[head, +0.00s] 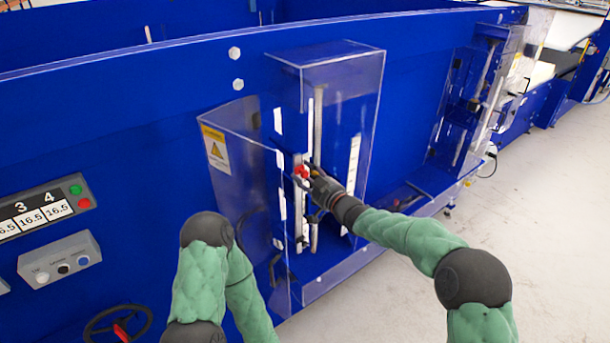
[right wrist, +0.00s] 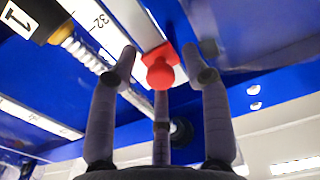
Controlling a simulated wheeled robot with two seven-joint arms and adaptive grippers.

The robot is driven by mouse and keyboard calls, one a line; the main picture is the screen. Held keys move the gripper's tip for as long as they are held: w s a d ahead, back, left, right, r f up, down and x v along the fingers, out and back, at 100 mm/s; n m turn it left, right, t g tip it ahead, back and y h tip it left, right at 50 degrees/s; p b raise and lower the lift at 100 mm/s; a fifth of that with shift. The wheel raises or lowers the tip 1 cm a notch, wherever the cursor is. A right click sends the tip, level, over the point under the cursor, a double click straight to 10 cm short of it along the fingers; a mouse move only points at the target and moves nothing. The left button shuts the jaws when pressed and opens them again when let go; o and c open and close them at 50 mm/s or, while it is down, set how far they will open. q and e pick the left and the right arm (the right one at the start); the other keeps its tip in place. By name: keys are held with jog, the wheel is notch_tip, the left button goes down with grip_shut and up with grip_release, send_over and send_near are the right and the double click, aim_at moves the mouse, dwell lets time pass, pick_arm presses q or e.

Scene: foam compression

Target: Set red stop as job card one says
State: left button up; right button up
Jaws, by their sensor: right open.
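The red stop (head: 301,171) sits on an upright rail inside the clear guard on the blue machine. Its round red knob (right wrist: 160,72) faces the right wrist camera. My right gripper (head: 314,180) reaches into the guard at the stop. In the right wrist view, the open fingers of my right gripper (right wrist: 165,75) stand on either side of the knob, with a third finger below it; I cannot tell whether any touches it. A white scale (right wrist: 97,22) marked 32 runs beside the rail. My left arm shows, but its gripper is out of view. No job card is readable.
The clear guard (head: 345,70) stands around the rail, with a yellow warning label (head: 215,150) on its left panel. A black-and-yellow part marked 1 (right wrist: 25,22) is near the scale. A counter panel (head: 45,207), a button box (head: 60,258) and a handwheel (head: 118,325) are at left.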

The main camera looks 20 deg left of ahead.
jog(key=v, duration=1.1)
jog(key=shift+d, duration=0.2)
jog(key=shift+s, duration=0.15)
jog(key=s+d+f+m+g+h+b, duration=0.1)
jog(key=s+d+f+m+h+b, duration=0.2)
jog(key=f, duration=0.9)
jog(key=s+d+f+m+g+h+b, duration=0.15)
jog(key=d+f, duration=0.45)
jog(key=f, duration=0.6)
jog(key=s+d+f+m+h+b, duration=0.3)
jog(key=d+f+b, duration=0.1)
jog(key=f, duration=0.9)
jog(key=s+d+f+m+g+h+b, duration=0.1)
jog(key=s+d+f+m+g+b, duration=0.1)
jog(key=s+f, duration=0.9)
jog(key=s+d+f+m+g+h+b, duration=0.1)
jog(key=s+d+f+m+g+b, duration=0.2)
jog(key=s+f, duration=0.8)
jog(key=s+d+g+b, duration=0.2)
jog(key=s+d+g, duration=0.1)
jog(key=s, duration=0.3)
jog(key=shift+d+h, duration=0.35)
